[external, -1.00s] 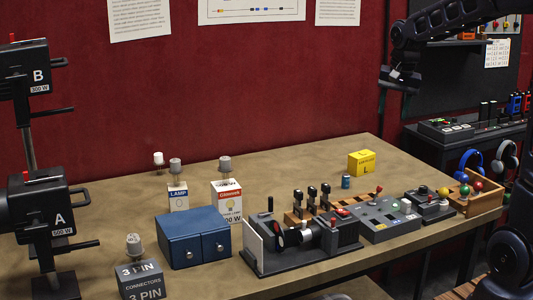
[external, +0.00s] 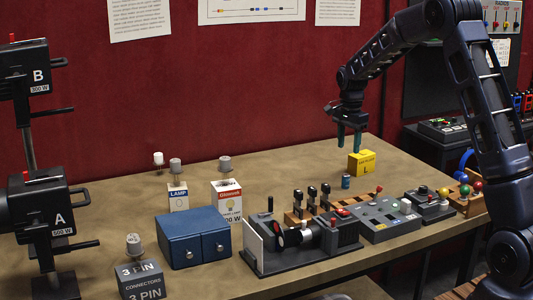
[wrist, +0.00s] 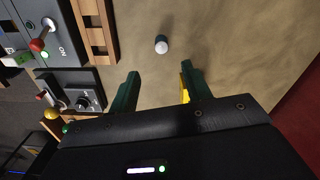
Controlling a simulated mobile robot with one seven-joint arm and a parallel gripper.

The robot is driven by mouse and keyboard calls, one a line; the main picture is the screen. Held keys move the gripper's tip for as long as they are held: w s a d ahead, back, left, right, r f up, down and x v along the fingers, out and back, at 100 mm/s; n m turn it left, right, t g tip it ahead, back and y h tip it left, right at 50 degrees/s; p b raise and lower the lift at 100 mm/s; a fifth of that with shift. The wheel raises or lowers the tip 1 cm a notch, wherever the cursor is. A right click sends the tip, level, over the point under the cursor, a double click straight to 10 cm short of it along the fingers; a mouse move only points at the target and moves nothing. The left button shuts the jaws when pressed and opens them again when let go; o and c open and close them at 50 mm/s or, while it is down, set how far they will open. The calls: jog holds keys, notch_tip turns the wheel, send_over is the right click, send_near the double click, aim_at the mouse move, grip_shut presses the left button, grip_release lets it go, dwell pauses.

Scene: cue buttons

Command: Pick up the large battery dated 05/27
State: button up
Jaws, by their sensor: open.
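In the wrist view a small upright cylinder with a pale top (wrist: 161,44) stands on bare table beyond the fingertips, likely the same thing. My gripper (external: 349,147) is open and empty, pointing down above the table near the yellow box. In the wrist view its two green fingers (wrist: 160,76) are spread apart, and the right one partly hides the yellow box (wrist: 184,84).
A wooden rack with black levers (external: 311,197), a grey control panel (external: 385,222) and a small black device (external: 428,207) stand in front of the cylinder. A blue cabinet (external: 190,236) and lamp boxes are farther left. The table's back middle is clear.

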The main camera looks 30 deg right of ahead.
aim_at(347, 174)
jog(key=f, duration=1.1)
jog(key=shift+w+d+f, duration=0.1)
jog(key=shift+w+f, duration=0.1)
jog(key=shift+f, duration=0.15)
jog(key=shift+c, duration=0.4)
grip_shut()
